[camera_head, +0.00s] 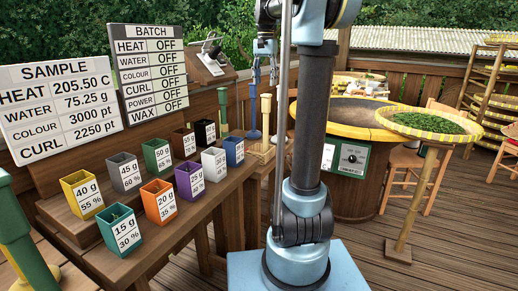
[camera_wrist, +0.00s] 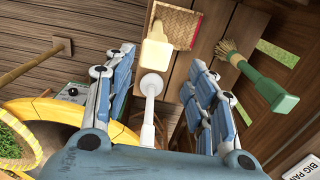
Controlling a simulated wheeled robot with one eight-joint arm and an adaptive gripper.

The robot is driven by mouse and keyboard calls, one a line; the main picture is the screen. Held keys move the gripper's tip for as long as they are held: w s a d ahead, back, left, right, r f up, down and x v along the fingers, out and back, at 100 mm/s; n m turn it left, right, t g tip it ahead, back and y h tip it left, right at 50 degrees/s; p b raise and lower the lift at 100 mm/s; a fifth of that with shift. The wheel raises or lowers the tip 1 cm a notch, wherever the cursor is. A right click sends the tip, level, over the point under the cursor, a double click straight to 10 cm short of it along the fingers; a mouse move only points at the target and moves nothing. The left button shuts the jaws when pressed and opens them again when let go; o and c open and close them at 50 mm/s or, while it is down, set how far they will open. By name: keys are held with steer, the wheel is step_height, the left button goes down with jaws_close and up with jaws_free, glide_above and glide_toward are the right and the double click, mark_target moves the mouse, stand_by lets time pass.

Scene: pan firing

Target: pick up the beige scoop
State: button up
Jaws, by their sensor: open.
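The beige scoop (camera_head: 266,112) stands upright at the wicker tray behind the sample bench. In the wrist view its beige body (camera_wrist: 155,52) shows beyond the fingers, near the top middle. My gripper (camera_head: 266,80) hangs above the scoop in the head view, open and apart from it. In the wrist view both blue fingers of my gripper (camera_wrist: 165,75) are spread wide. A whitish rod with a round disc (camera_wrist: 151,86) shows between them; I cannot tell whether it is part of the scoop.
A blue tool (camera_head: 252,108) stands just left of the scoop. Coloured sample boxes (camera_head: 127,230) fill the bench at left. A yellow-rimmed pan (camera_head: 345,128) stands at right.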

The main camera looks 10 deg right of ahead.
mark_target(266, 106)
step_height(266, 106, down, 6)
steer(key=shift+f, duration=0.25)
steer(key=shift+s+d+f, duration=0.1)
steer(key=shift+d+f, duration=0.05)
steer(key=shift+f, duration=1.15)
steer(key=shift+s+d+f, duration=0.1)
steer(key=shift+f, duration=1.2)
jaws_close()
